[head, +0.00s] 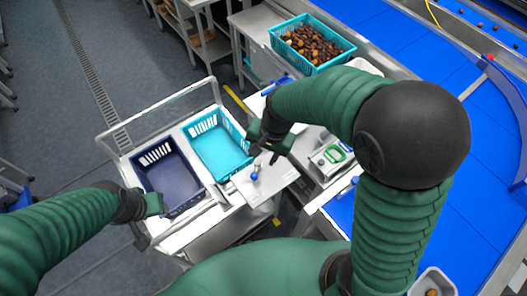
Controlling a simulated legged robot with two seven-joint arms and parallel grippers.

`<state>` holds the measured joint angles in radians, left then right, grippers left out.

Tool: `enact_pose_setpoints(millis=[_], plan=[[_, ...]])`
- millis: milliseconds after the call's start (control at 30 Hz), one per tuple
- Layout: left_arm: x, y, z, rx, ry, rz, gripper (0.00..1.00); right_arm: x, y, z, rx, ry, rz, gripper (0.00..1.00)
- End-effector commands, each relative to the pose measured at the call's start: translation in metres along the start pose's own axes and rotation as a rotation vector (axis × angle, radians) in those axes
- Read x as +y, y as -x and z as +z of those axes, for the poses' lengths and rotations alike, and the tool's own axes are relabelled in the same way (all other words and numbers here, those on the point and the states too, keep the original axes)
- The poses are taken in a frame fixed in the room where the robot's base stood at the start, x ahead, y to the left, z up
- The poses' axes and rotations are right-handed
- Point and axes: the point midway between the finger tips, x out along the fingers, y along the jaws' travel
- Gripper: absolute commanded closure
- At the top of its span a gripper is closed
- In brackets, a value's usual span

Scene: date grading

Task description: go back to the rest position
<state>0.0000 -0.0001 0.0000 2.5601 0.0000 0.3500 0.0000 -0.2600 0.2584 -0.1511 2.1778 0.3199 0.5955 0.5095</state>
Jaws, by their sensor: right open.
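My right gripper (264,154) is open and appears empty. It hangs over the white work surface, just right of the turquoise crate (222,146). My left gripper (155,204) is at the left, by the front left edge of the dark blue crate (168,178). Its fingers are too small and turned to show whether they are apart. Both crates look empty and stand side by side on a white cart.
A turquoise crate full of dates (312,44) stands on the bench at the back. A scale (332,158) is right of my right gripper. A blue conveyor (440,75) fills the right side. A metal cart rail (160,103) rises behind the crates. Open floor lies left.

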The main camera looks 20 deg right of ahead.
Motion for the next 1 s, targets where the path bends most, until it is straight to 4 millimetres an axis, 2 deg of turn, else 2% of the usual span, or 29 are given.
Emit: enact_pose_setpoints(millis=[167,533,600,667,833,900,1000], plan=[[0.0,-0.001,0.0,0.0,0.0,0.0,0.57,0.0,0.013,0.0,-0.001,0.0,0.001,0.54],[0.0,-0.001,0.0,0.0,0.0,0.0,0.57,0.0,0.013,0.0,0.0,0.0,0.001,0.54],[0.0,-0.007,0.002,0.0,0.0,0.0,0.57,0.005,0.006,0.0,0.004,0.014,0.003,0.54],[0.0,-0.025,0.005,0.001,0.0,0.0,0.57,0.02,-0.011,0.0,0.019,0.062,0.01,0.54],[0.0,-0.095,0.023,-0.001,0.0,0.0,0.57,0.091,-0.08,0.005,0.104,0.386,0.061,0.54],[0.0,-0.113,0.027,-0.001,0.0,0.0,0.57,0.114,-0.098,0.009,0.132,0.516,0.084,0.54],[0.0,-0.122,0.029,-0.001,0.0,0.0,0.57,0.13,-0.107,0.013,0.156,0.636,0.106,0.54]])
